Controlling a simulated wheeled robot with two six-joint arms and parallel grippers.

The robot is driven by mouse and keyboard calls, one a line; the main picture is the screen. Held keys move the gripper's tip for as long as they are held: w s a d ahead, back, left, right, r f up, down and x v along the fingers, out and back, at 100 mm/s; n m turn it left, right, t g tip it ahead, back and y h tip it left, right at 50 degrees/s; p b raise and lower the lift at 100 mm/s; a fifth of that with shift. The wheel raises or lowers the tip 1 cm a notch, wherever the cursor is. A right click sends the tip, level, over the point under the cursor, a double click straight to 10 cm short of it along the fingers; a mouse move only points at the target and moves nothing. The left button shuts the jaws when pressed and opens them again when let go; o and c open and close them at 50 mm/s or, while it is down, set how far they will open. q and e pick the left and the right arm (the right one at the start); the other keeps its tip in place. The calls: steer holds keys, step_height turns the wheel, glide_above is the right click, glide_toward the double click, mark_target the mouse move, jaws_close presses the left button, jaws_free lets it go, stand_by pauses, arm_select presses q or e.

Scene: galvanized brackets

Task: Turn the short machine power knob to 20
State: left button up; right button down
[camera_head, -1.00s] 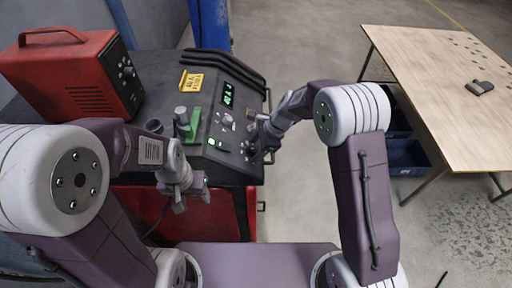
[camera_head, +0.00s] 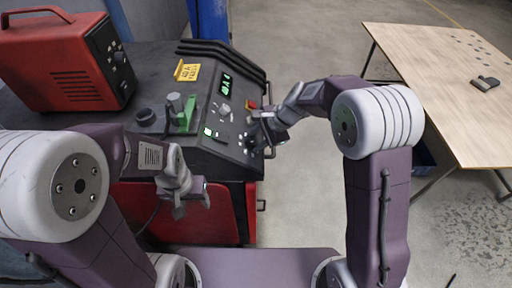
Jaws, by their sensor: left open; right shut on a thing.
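The dark machine (camera_head: 215,148) has a sloped panel with a green display (camera_head: 226,84), whose digits are too small to read surely. A pale knob (camera_head: 224,110) and a black knob (camera_head: 250,142) show on the panel. My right gripper (camera_head: 257,115) is at the panel's right side, shut on what looks like a small knob, which the fingers mostly hide. The knob's setting cannot be read. My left gripper (camera_head: 190,204) is open and empty in front of the machine, apart from the panel.
A red machine (camera_head: 62,65) with a handle stands at the left. A green block (camera_head: 186,116) and grey cylinders are beside the panel. A wooden table (camera_head: 445,75) stands at right, with open floor between.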

steer(key=n+y+b, duration=0.1)
steer(key=n+b, duration=0.2)
steer(key=b, duration=0.2)
steer(key=n+y+b, duration=0.1)
steer(key=n+b, duration=0.3)
steer(key=b, duration=0.1)
steer(key=n+t+b, duration=0.1)
steer(key=n+b, duration=0.2)
steer(key=b, duration=0.2)
steer(key=shift+w+d+f+n+y, duration=0.1)
steer(key=shift+f+n+y, duration=0.2)
steer(key=shift+y, duration=0.1)
steer(key=shift+r+n+y+b, duration=0.2)
steer(key=shift+n+y+b, duration=0.2)
steer(key=shift+n+b, duration=0.95)
steer(key=c, duration=0.9)
jaws_free()
steer(key=p+v, duration=0.2)
steer(key=v, duration=0.7)
steer(key=shift+d, duration=0.1)
